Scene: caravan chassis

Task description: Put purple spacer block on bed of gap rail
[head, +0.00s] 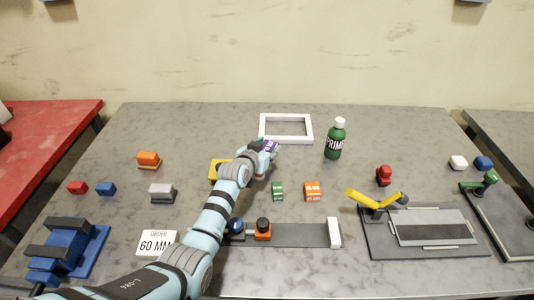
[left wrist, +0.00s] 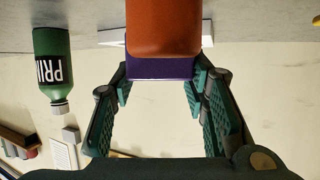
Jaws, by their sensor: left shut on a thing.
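The purple spacer block (head: 270,146) is at the tip of my left gripper (head: 264,147), near the white frame at the back middle. My left gripper (left wrist: 157,92) is shut on it. In the left wrist view the purple block (left wrist: 160,69) shows between the fingers, partly hidden by an orange-brown shape whose identity I cannot tell. The gap rail's grey bed (head: 298,236) lies at the front middle, with a white end stop (head: 334,232) at its right and an orange, black-topped piece (head: 263,231) towards its left. My right gripper is not in view.
Green (head: 277,191) and orange (head: 312,191) spacer blocks stand behind the rail. A green bottle (head: 334,140) stands beside the white frame (head: 286,127). A card reading 60 MM (head: 156,243) lies left. A clamp fixture with a yellow handle (head: 362,199) is at right.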

